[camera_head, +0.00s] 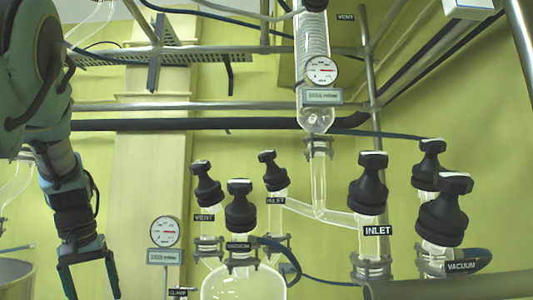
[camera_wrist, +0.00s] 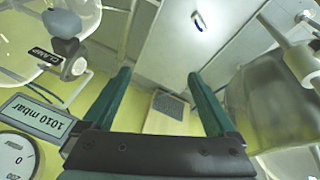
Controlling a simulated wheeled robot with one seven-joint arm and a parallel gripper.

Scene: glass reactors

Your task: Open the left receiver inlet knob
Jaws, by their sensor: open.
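The left receiver inlet knob (camera_head: 270,170) is a black knob with a pale top, on a glass neck with a small INLET label, behind the vacuum knob (camera_head: 239,205). Beside them is the vent knob (camera_head: 206,184). All three stand above a round glass vessel (camera_head: 243,283) at the bottom centre. My gripper (camera_head: 92,290) hangs at the lower left, fingers down, well left of these knobs and touching none. In the wrist view my gripper (camera_wrist: 158,78) has its two green fingers spread, with nothing between them. The inlet knob is not recognisable in the wrist view.
A second INLET knob (camera_head: 370,182) and a right vacuum knob (camera_head: 443,210) stand on the right. A pressure gauge (camera_head: 164,232) stands between my gripper and the glassware. In the wrist view, a display (camera_wrist: 37,118) and a clamp knob (camera_wrist: 73,67) show close at left.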

